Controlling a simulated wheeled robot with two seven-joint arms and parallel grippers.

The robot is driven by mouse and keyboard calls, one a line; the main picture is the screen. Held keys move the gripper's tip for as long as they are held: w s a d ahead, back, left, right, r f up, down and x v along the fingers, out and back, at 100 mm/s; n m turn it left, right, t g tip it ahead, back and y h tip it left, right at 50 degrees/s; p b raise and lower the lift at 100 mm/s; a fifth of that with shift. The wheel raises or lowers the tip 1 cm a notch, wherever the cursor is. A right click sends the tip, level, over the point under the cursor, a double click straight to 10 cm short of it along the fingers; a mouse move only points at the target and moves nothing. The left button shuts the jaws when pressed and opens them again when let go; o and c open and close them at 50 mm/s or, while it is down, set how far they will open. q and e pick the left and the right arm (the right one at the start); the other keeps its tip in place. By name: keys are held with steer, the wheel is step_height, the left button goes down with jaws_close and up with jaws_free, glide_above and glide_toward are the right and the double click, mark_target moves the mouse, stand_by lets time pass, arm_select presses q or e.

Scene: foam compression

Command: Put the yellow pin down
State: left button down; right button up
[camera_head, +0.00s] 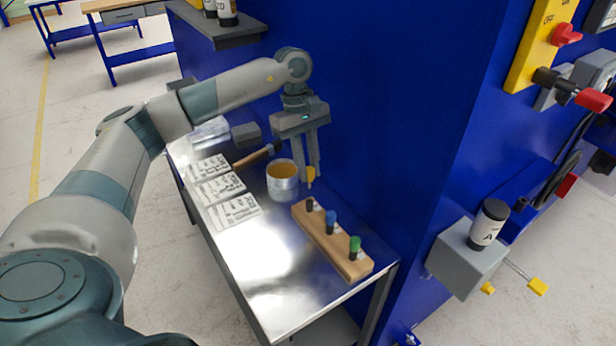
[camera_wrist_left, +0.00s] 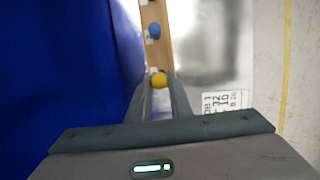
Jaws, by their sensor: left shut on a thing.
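My left gripper (camera_head: 308,170) is shut on the yellow pin (camera_head: 310,174) and holds it upright above the far end of the wooden block (camera_head: 328,242). The pin's yellow top also shows between the fingers in the left wrist view (camera_wrist_left: 158,80). The block lies on the metal table and carries a black pin (camera_head: 309,204), a blue pin (camera_head: 331,219) and a green pin (camera_head: 355,245). The blue pin also shows in the left wrist view (camera_wrist_left: 154,31). Whether the yellow pin's tip touches the block cannot be told. My right gripper is not in view.
A round tin (camera_head: 282,184) stands left of the gripper on the metal table (camera_head: 262,262). A hammer (camera_head: 256,155) and printed cards (camera_head: 222,188) lie farther left. A blue wall (camera_head: 400,120) rises close behind the block. The table's near part is clear.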

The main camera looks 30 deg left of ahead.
arm_select(q)
steer(key=shift+a+p+x, duration=0.25)
steer(key=shift+p+x, duration=0.3)
steer(key=shift+x, duration=0.65)
steer(key=shift+f, duration=0.6)
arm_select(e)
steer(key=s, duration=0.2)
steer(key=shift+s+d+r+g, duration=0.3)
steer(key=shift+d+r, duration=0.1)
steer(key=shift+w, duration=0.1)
arm_select(q)
steer(key=shift+w+f, duration=0.1)
steer(key=shift+f, duration=0.1)
steer(key=shift+b, duration=0.3)
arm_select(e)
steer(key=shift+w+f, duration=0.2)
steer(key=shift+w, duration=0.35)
arm_select(q)
steer(key=shift+f, duration=0.1)
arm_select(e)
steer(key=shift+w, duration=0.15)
arm_select(q)
steer(key=shift+f, duration=0.1)
steer(key=shift+f+b, duration=0.1)
steer(key=shift+b, duration=0.2)
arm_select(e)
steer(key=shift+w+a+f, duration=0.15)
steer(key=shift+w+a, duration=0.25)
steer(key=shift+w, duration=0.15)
